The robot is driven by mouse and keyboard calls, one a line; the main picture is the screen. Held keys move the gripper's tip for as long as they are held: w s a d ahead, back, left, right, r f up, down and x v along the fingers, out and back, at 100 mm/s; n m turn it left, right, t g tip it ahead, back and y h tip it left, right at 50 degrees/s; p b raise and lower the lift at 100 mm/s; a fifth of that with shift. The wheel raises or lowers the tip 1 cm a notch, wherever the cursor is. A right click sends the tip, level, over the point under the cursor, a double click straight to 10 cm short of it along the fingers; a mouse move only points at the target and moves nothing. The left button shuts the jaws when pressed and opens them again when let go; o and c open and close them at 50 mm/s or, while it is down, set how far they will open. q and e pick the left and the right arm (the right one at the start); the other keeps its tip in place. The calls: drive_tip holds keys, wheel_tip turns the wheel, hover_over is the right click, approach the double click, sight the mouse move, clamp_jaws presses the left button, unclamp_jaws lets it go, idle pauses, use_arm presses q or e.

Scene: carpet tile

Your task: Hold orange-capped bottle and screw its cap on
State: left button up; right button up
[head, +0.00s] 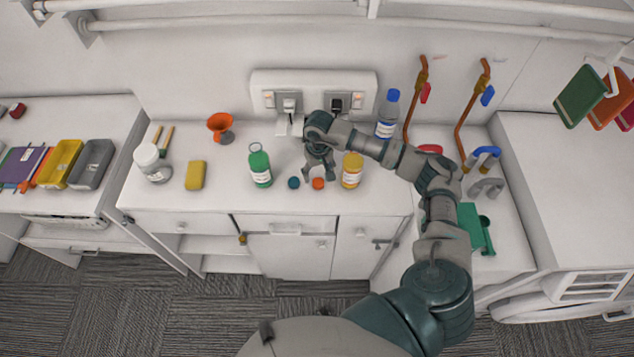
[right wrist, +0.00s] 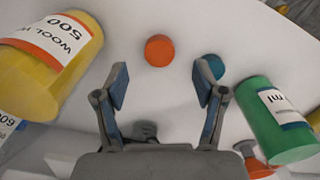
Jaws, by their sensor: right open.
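The orange cap (head: 318,183) lies loose on the white counter, and it also shows in the right wrist view (right wrist: 159,50). A yellow bottle (head: 352,170) with a white and orange label stands upright just right of it; in the right wrist view it is at the left (right wrist: 50,65). A teal cap (head: 293,182) lies left of the orange cap. A green bottle (head: 260,168) stands further left. My right gripper (head: 319,174) is open and empty just above and behind the orange cap, its fingers (right wrist: 163,86) apart. My left gripper is not in view.
A blue-capped bottle (head: 388,115) stands behind my right arm. A yellow sponge (head: 195,175), an orange funnel (head: 220,125) and a white jar (head: 152,163) are on the left. A socket panel (head: 314,84) is on the wall behind. Clear counter lies in front of the caps.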

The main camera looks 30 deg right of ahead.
sight(319, 181)
drive_tip(key=f, duration=0.1)
drive_tip(key=f+p, duration=0.1)
drive_tip(key=f, duration=0.1)
drive_tip(key=f+p, duration=0.1)
drive_tip(key=shift+w+d+f, duration=0.2)
drive_tip(key=shift+d+f, duration=0.1)
drive_tip(key=shift+f, duration=0.1)
drive_tip(key=shift+a+f, duration=0.1)
drive_tip(key=shift+f, duration=0.1)
drive_tip(key=shift+a, duration=0.15)
drive_tip(key=c, duration=0.7)
drive_tip(key=shift+c, duration=0.4)
